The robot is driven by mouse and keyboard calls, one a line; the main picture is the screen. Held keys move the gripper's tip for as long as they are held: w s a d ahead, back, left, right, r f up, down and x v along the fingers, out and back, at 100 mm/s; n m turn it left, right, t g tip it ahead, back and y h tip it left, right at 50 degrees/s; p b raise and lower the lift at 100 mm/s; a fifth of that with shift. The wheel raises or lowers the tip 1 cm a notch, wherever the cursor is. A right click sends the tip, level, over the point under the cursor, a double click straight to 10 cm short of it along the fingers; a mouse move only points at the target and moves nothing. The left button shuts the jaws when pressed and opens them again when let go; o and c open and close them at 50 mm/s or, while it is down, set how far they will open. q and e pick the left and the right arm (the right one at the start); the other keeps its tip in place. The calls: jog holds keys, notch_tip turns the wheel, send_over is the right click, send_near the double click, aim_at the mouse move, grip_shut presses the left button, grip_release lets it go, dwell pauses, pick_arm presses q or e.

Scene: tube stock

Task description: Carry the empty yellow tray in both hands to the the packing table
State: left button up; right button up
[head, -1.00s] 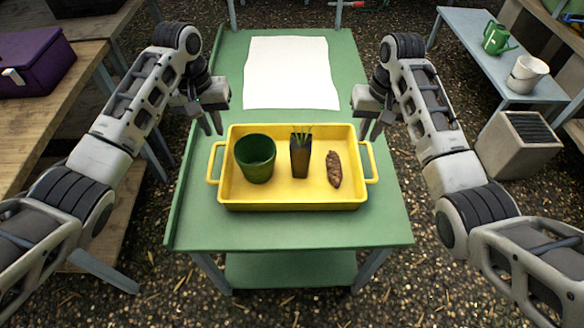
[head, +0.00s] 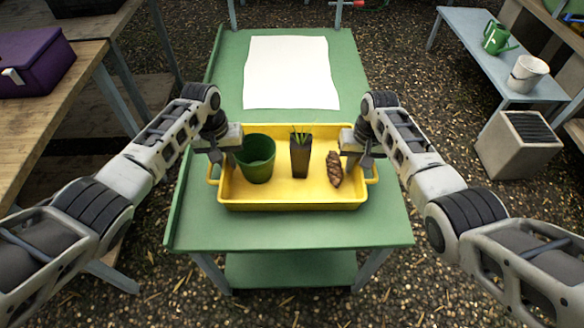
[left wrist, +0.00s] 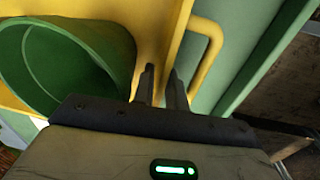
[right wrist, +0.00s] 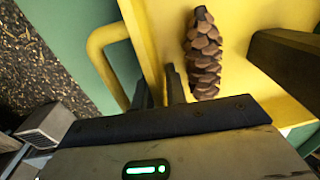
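The yellow tray (head: 290,205) lies on a green table and is not empty. It holds a green pot (head: 256,160), a dark square pot with a green sprout (head: 300,157) and a brown pine cone (head: 334,169). My left gripper (head: 218,165) is at the tray's left end, next to the green pot. In the left wrist view its fingers (left wrist: 162,85) stand apart on either side of the end wall, beside the handle. My right gripper (head: 359,163) is at the right end. In the right wrist view its fingers (right wrist: 158,85) straddle that wall, near the cone. Contact cannot be made out.
A white sheet (head: 291,72) lies on the green table (head: 290,235) behind the tray. A wooden bench with a purple box (head: 38,62) is at left. A blue-grey bench (head: 475,50) holds a green watering can (head: 497,38) and a white pot (head: 527,74). A beige bin (head: 518,146) stands at right.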

pick_arm(q)
grip_shut()
pick_arm(e)
grip_shut()
pick_arm(q)
jog(key=shift+r, duration=0.2)
pick_arm(e)
jog(key=shift+r, duration=0.2)
